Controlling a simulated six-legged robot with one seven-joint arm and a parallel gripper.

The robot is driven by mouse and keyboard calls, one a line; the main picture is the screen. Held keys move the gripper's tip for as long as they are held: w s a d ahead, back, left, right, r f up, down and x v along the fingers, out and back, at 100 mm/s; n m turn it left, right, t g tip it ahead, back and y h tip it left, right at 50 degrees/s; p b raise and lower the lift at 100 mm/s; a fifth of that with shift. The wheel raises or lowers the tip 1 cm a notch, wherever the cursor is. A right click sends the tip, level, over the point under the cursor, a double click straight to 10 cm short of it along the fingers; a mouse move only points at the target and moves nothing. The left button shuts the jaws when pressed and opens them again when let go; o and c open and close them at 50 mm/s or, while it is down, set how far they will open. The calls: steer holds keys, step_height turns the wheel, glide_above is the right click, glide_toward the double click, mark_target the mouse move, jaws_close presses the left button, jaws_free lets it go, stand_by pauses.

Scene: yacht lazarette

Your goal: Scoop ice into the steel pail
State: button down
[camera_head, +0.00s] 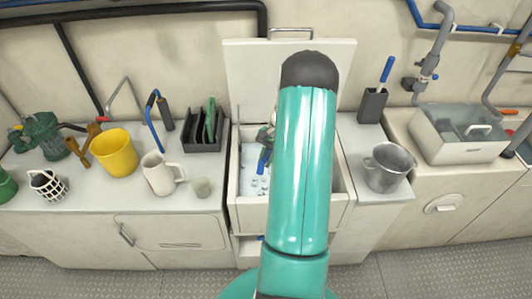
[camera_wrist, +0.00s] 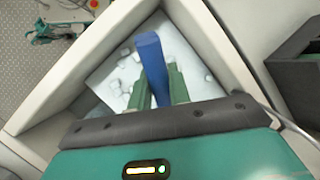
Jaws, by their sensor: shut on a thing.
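The steel pail (camera_head: 388,168) stands upright on the counter to the right of the open ice chest (camera_head: 246,207). White ice cubes (camera_wrist: 124,76) lie inside the chest. My gripper (camera_wrist: 158,85) is down inside the chest, its green fingers shut on a blue handle (camera_wrist: 150,55), probably the scoop's. The blue handle also shows in the head view (camera_head: 264,160), left of my arm. The scoop's bowl cannot be made out. My arm hides much of the chest's middle and right in the head view.
The chest's lid (camera_head: 245,75) stands raised behind it. A dark holder (camera_head: 372,105) stands behind the pail, and a grey bin (camera_head: 462,142) is farther right.

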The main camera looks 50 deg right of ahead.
step_height(320, 180, down, 10)
step_height(320, 180, up, 24)
stand_by(2.0)
steer(key=shift+f, duration=0.15)
steer(key=shift+w, duration=0.15)
